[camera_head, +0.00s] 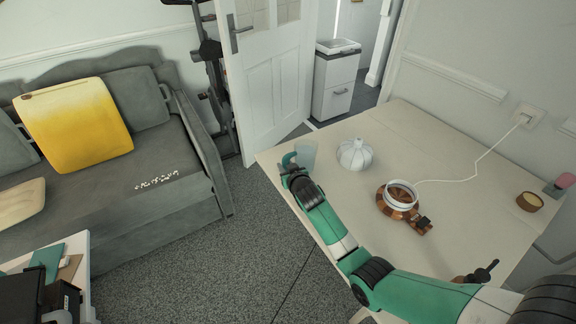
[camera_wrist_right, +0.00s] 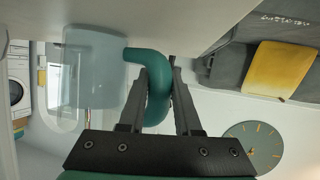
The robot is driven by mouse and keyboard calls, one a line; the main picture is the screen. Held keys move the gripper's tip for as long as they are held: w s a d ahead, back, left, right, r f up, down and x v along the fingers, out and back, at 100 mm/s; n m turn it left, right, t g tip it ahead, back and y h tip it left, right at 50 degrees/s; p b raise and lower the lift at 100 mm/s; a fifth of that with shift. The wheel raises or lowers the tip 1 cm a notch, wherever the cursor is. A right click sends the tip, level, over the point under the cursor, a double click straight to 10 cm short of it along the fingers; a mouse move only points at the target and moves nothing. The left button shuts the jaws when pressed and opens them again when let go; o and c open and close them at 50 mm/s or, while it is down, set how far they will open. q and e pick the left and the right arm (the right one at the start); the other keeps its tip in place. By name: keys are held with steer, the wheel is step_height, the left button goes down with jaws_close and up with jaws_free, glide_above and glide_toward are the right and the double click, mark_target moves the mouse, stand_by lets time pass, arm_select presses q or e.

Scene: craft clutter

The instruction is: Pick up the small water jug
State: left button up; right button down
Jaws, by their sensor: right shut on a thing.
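The small water jug (camera_head: 306,154) is pale, translucent grey-blue with a green handle, near the far left edge of the cream table (camera_head: 440,160). In the right wrist view the jug's body (camera_wrist_right: 92,75) appears upside down, with the curved green handle between my fingers. I cannot tell whether the jug's base touches the table. My left gripper is not in view.
A white ribbed pumpkin-shaped vase (camera_head: 354,154) stands just right of the jug. A grey sofa (camera_head: 150,160) stands left across open carpet.

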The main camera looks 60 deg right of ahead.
steer(key=shift+r+p, duration=0.7)
steer(key=shift+r, duration=0.6)
steer(key=s+a+r+p, duration=0.7)
steer(key=a+r+p, duration=0.3)
steer(key=a+p, duration=0.1)
steer(key=shift+a+r, duration=0.2)
steer(key=shift+a, duration=0.25)
steer(key=shift+r, duration=0.15)
